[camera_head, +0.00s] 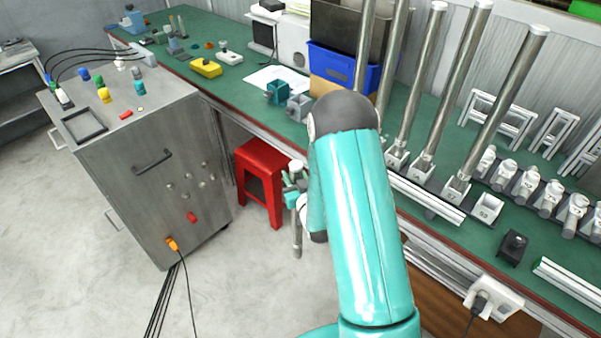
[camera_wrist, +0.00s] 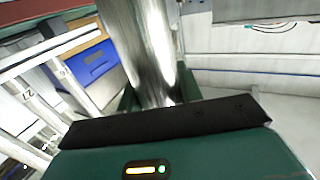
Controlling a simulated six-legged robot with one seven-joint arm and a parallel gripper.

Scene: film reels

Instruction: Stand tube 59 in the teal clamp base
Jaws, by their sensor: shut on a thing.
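My gripper (camera_head: 294,186) is shut on a metal tube (camera_head: 297,240) beside the bench's front edge. The tube hangs roughly upright, with a pale cap showing above the jaws and its lower end over the floor. In the wrist view the shiny tube (camera_wrist: 143,45) runs up between the fingers of my gripper (camera_wrist: 155,98). No number is readable on it. The teal clamp base (camera_head: 277,92) stands on the green bench top, behind and left of my gripper, and looks empty. My arm hides part of the bench.
A grey clamp base (camera_head: 298,107) stands just right of the teal one. Several tall tubes (camera_head: 412,80) stand in holders at the right. A red stool (camera_head: 262,180) is below the bench edge. A white paper (camera_head: 275,78) lies behind the teal base.

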